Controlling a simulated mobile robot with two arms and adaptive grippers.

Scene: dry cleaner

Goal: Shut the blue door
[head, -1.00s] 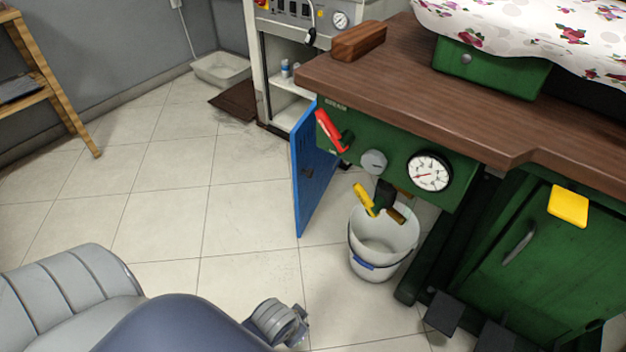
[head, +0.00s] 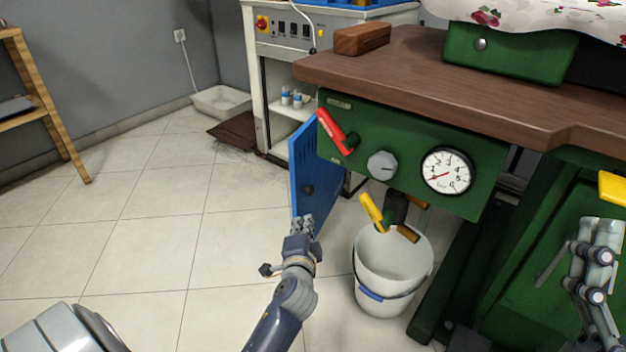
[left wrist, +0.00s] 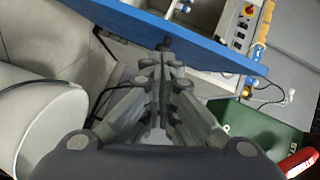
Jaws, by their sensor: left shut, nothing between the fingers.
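The blue door (head: 305,165) stands open, swung out from the white cabinet (head: 262,95), whose shelves show behind it. A small dark handle (head: 307,190) sits on the door's face. My left gripper (head: 301,224) is shut and empty, in front of the door's lower part. In the left wrist view its fingertips (left wrist: 162,62) point at the blue door (left wrist: 200,42), close to the dark handle (left wrist: 165,44); I cannot tell whether they touch. My right gripper (head: 598,232) is at the right edge before the green machine; its finger gap cannot be judged.
A white bucket (head: 368,285) stands right of the left gripper, under a yellow-handled valve (head: 372,213). The green machine (head: 400,130) with a red lever (head: 332,126) and brown top (head: 430,80) overhangs the door's right side.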

